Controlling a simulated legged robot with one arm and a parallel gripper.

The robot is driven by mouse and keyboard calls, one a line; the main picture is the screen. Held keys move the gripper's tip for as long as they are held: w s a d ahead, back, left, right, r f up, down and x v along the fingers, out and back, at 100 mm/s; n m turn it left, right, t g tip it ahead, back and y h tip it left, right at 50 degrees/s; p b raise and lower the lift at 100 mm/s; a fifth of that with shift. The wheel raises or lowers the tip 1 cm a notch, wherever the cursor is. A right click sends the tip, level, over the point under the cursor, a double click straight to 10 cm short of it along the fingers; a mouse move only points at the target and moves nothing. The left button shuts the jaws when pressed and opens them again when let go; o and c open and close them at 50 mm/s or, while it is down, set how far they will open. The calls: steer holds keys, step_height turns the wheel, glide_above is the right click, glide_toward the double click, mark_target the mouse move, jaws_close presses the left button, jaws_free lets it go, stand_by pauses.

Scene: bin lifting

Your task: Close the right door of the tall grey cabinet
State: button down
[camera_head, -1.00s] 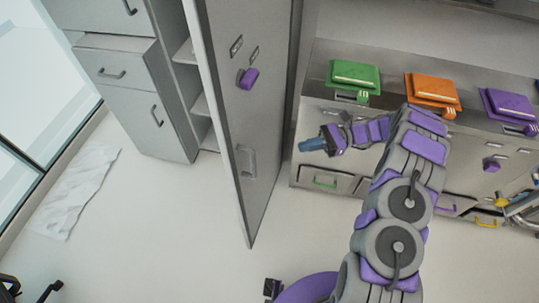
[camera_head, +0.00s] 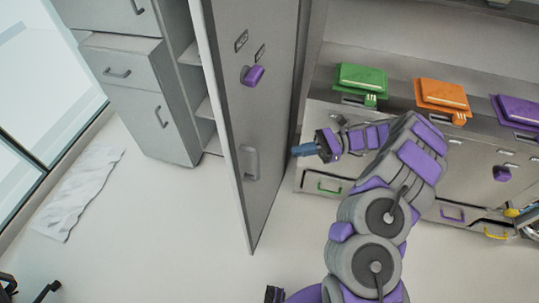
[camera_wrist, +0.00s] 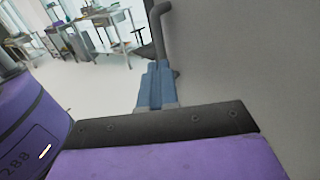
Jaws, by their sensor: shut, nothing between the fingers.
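The right door (camera_head: 252,110) of the tall grey cabinet stands open in the head view, its broad face turned toward my arm. It bears a purple latch (camera_head: 253,76) and a grey handle (camera_head: 248,162). Open shelves (camera_head: 205,108) show behind the door's left edge. My gripper (camera_head: 296,151) has blue fingers, shut and empty, pointing left toward the door, to the right of the handle. In the wrist view the fingers (camera_wrist: 157,85) point along the grey door surface (camera_wrist: 240,60), close to the dark bent handle (camera_wrist: 157,30). Whether they touch it I cannot tell.
Green (camera_head: 361,82), orange (camera_head: 442,97) and purple (camera_head: 518,111) lidded bins stand along the counter at right. Drawers with coloured handles are below. A crumpled white sheet (camera_head: 78,192) lies on the floor at left. The floor before the door is clear.

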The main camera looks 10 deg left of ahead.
steer(key=b+x, duration=0.3)
steer(key=x, duration=0.6)
steer(key=shift+a, duration=0.3)
steer(key=shift+s, duration=0.2)
